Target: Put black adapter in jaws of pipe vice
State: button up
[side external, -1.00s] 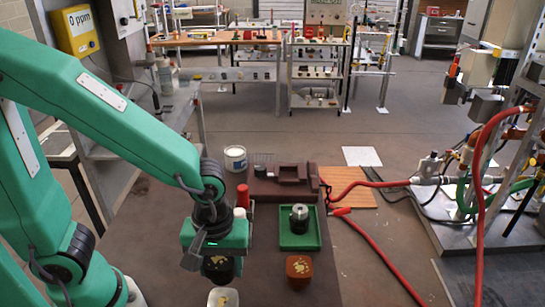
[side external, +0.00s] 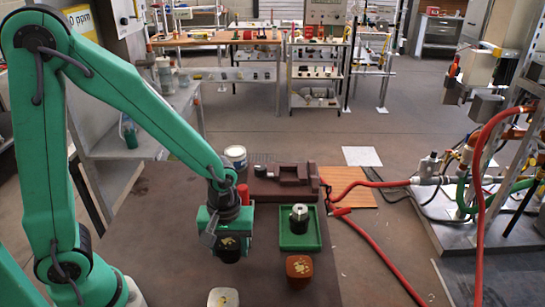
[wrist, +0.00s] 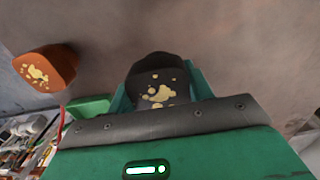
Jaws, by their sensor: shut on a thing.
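The black adapter (side external: 229,251) has gold marks on its face and is gripped in my gripper (side external: 228,240), above the dark tabletop. In the wrist view the adapter (wrist: 157,84) sits between the two teal fingers of my gripper (wrist: 160,93). The fingers hide part of it in the side view. The pipe vice (side external: 286,181) is a dark maroon block at the far end of the table, beyond and to the right of my gripper. Whether the gap between its jaws is clear is too small to tell.
A green tray (side external: 283,246) holding a dark fitting with a silver top (side external: 299,216) lies right of my gripper. A brown adapter (side external: 299,268) and a white one (side external: 222,298) stand nearer. A red cylinder (side external: 243,194) and white can (side external: 236,155) stand behind.

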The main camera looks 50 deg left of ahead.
aim_at(231, 258)
jog(key=shift+f, duration=2)
jog(key=shift+f, duration=0.1)
jog(key=o, duration=1.3)
jog(key=shift+r, duration=6.15)
